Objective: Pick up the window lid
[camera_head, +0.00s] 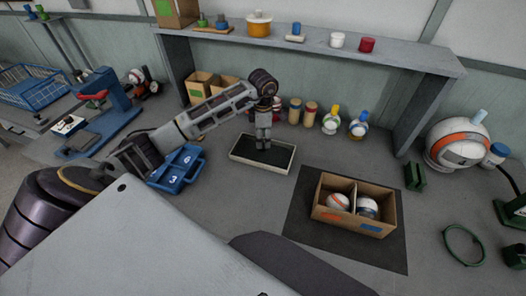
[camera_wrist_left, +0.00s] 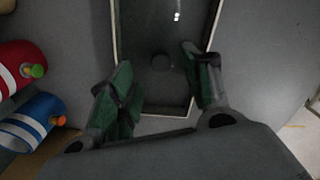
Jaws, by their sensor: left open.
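A shallow rectangular piece with a pale rim and dark panel, which looks like the window lid (camera_head: 277,160), lies flat on the grey table in the head view. My left gripper (camera_head: 262,148) points down over the lid. I cannot tell whether the fingertips touch the panel. My right gripper is not in view.
A blue numbered tray (camera_head: 177,170) lies left of the lid. A cardboard box with balls (camera_head: 353,222) stands on a dark mat (camera_head: 300,225) at the right. Bottles and jars (camera_head: 331,121) stand behind, under a shelf (camera_head: 385,62). A red can (camera_wrist_left: 20,65) shows in the wrist view.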

